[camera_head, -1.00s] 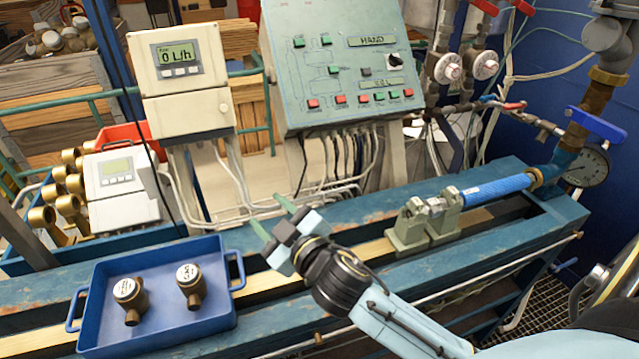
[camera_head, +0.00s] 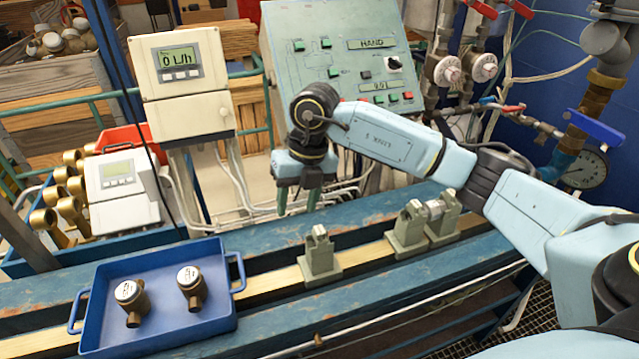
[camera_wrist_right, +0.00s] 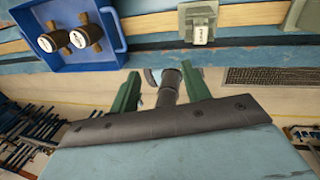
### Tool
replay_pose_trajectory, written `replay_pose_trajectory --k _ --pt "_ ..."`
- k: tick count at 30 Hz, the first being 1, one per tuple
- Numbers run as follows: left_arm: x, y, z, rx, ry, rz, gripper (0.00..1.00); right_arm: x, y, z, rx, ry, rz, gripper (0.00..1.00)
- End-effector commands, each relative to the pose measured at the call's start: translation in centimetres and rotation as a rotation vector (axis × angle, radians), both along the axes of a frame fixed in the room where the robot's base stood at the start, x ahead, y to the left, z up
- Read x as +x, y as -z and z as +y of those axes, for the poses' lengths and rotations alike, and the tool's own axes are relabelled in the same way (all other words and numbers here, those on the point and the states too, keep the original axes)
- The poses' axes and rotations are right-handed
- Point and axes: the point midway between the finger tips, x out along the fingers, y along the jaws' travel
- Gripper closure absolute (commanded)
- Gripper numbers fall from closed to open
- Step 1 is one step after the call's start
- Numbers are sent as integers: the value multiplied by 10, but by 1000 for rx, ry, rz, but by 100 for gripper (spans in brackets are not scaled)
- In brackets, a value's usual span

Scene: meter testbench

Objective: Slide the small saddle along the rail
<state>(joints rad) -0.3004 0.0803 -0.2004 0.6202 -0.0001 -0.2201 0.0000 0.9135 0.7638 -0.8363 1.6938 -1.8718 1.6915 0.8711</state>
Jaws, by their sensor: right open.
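A small grey-green saddle (camera_head: 320,262) stands upright and alone on the rail (camera_head: 272,283), left of two similar saddles (camera_head: 406,232). It also shows at the top of the right wrist view (camera_wrist_right: 198,22). My right gripper (camera_head: 298,207) points down behind the rail, a little left of and beyond the lone saddle, apart from it. Its two green fingers are spread in the right wrist view (camera_wrist_right: 160,75). A dark cylinder shows between them there; I cannot tell what it is. My left gripper is not in view.
A blue tray (camera_head: 232,322) with two brass meters (camera_head: 132,302) stands at the left front. A grey control panel (camera_head: 290,60) and hanging cables rise behind the bench. The rail between the lone saddle and the pair is clear.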

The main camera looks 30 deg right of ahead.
Motion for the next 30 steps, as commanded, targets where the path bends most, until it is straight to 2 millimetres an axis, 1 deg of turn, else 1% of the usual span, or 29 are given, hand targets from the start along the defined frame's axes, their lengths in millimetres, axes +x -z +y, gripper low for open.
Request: replay_pose_trajectory --k 1,3,6,9,18,20,23,26,30 --pt "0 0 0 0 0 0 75 2 -6 -18 -71 29 7 53" --pt "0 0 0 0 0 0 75 3 -11 -36 -143 61 21 53" --pt "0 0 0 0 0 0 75 2 -15 -50 -197 86 32 53" --pt "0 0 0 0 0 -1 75 2 -15 -52 -209 92 35 53" --pt "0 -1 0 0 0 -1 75 2 -13 -51 -204 89 36 53" --pt "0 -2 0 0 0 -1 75 2 -9 -51 -204 89 37 53" --pt "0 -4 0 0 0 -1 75 1 2 -51 -204 87 39 53" --pt "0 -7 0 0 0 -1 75 1 20 -51 -204 89 40 53" --pt "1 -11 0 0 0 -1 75 1 48 -50 -203 87 40 53"
